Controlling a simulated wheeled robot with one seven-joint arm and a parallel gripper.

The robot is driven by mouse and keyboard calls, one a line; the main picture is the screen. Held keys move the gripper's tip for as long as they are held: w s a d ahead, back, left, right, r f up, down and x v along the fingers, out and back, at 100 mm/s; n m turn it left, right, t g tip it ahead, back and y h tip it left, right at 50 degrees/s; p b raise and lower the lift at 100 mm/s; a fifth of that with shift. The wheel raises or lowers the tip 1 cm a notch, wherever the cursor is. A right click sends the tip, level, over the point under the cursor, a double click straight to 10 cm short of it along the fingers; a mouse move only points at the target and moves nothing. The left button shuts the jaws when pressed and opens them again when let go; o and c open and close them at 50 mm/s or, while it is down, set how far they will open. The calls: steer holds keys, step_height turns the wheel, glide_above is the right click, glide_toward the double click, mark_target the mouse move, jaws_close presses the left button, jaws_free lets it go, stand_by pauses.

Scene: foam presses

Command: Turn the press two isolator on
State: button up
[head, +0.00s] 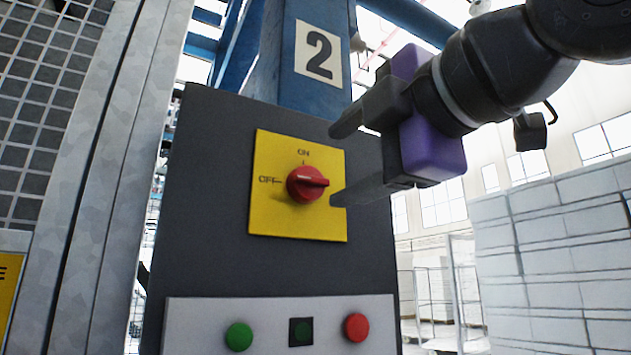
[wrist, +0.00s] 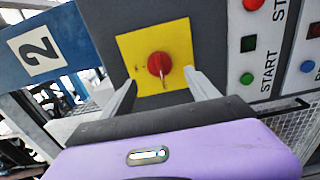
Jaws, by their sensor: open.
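The press two isolator is a red rotary knob (head: 305,184) on a yellow plate (head: 270,220) marked ON at the top and OFF at the left. Its grip bar lies roughly level, along the OFF direction. The plate is on a dark grey panel (head: 210,150) below a sign with the number 2 (head: 318,53). My gripper (head: 338,165) is open and empty, in front and to the right of the knob. In the wrist view the knob (wrist: 159,65) shows between and beyond the two fingertips (wrist: 160,82). I see no contact with it.
Below the isolator are a green button (head: 239,337), a small dark square indicator (head: 300,331) and a red button (head: 355,327). A metal post and mesh guard (head: 45,110) stand at the left. White stacked blocks (head: 560,250) are at the right.

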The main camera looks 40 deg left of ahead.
mark_target(314, 179)
steer(key=x, duration=0.7)
steer(key=shift+w+a+p, duration=0.1)
steer(key=shift+a+p, duration=0.2)
steer(key=shift+p, duration=0.1)
steer(key=c, duration=1.4)
steer(key=shift+o, duration=0.2)
